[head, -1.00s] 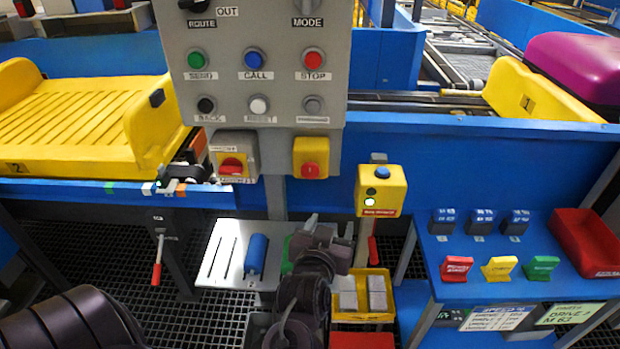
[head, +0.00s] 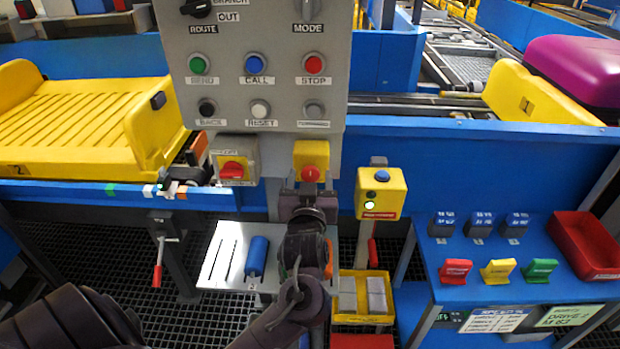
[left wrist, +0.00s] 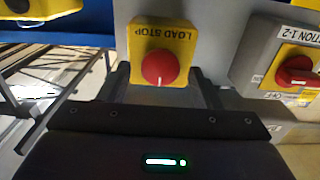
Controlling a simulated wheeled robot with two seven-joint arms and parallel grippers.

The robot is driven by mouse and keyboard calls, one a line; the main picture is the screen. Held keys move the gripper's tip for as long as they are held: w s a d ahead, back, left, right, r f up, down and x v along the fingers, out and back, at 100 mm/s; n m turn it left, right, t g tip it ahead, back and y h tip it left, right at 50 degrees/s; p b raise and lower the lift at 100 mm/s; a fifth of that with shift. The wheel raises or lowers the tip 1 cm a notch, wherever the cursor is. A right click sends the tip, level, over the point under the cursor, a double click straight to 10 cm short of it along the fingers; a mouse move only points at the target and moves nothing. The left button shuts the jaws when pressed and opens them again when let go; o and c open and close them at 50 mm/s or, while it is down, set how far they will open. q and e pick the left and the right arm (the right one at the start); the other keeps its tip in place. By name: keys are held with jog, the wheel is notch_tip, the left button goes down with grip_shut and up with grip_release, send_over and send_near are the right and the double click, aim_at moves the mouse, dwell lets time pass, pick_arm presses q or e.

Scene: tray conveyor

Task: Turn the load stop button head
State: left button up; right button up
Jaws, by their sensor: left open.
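The load stop button is a red round head (head: 310,174) on a yellow box (head: 311,153) at the lower right of the grey control panel. In the left wrist view the red head (left wrist: 160,68) faces me, with a white mark on its lower part, and the yellow box (left wrist: 177,35) is labelled LOAD STOP. My left gripper (head: 308,189) is open just below and in front of the button. Its two fingers reach towards the box, one on each side of the head. I cannot tell whether they touch it. My right gripper is out of view.
A red rotary switch on a yellow plate (head: 233,170) sits left of the button, close to my gripper. A yellow box with a blue button (head: 381,193) stands to the right. Pushbuttons fill the grey panel (head: 275,95) above. A blue side table (head: 470,255) is at right.

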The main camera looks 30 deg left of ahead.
pick_arm(q)
jog(key=shift+c, duration=0.4)
jog(key=c, duration=0.9)
jog(key=shift+r+m+p, duration=0.2)
jog(key=shift+m+p, duration=0.1)
jog(key=shift+p, duration=0.55)
jog(key=m+p, duration=0.4)
jog(key=p, duration=0.2)
jog(key=shift+d+m+p, duration=0.1)
jog(key=shift+m+p, duration=0.8)
jog(key=shift+p, duration=0.3)
jog(key=shift+f+m+p, duration=0.15)
jog(key=shift+m+p, duration=0.25)
jog(key=o, duration=1)
jog(key=shift+w+f, duration=0.1)
